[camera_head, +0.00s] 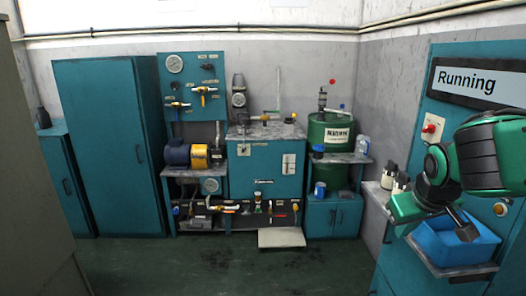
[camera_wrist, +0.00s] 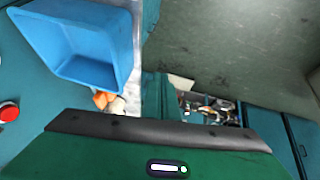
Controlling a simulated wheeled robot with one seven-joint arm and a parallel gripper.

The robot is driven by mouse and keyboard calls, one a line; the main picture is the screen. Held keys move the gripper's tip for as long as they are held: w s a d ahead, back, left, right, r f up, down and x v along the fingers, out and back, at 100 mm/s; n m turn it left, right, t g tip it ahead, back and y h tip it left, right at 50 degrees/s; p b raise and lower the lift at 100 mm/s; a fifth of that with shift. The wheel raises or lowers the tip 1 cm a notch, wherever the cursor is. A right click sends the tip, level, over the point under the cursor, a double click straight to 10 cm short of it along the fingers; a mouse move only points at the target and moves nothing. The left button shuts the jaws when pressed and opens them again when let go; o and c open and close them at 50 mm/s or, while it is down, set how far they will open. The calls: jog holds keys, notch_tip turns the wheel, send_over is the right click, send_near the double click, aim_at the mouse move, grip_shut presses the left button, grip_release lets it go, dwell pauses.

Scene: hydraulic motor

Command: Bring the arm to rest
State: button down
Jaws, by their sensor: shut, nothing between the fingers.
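My arm, green and black, reaches in from the right edge of the head view. My gripper (camera_head: 466,231) is shut and empty, its dark tip pointing down in front of the blue bin (camera_head: 450,248). I cannot tell whether it touches the bin. The wrist view shows the green gripper body with a black edge along the bottom, and the blue bin, which looks empty, at upper left. The fingertips do not show there.
A teal panel with a "Running" display (camera_head: 466,82) and a red button (camera_head: 431,128) stands close behind my arm. White-and-black bottles (camera_head: 389,176) stand on a shelf left of it. The hydraulic bench (camera_head: 265,173) is farther back. Open green floor (camera_head: 215,268) lies in the middle.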

jog(key=s+a+f+m+g+y, duration=0.1)
jog(key=s+a+f+y, duration=0.1)
jog(key=s+a+f, duration=0.3)
jog(key=s+d+m+g, duration=0.4)
jog(key=s+d+m, duration=0.2)
jog(key=s+d, duration=0.6)
jog(key=s, duration=0.5)
jog(key=shift+d+g, duration=0.25)
jog(key=shift+g, duration=0.15)
jog(key=shift+w, duration=0.1)
jog(key=shift+w+f, duration=0.2)
jog(key=shift+w, duration=0.4)
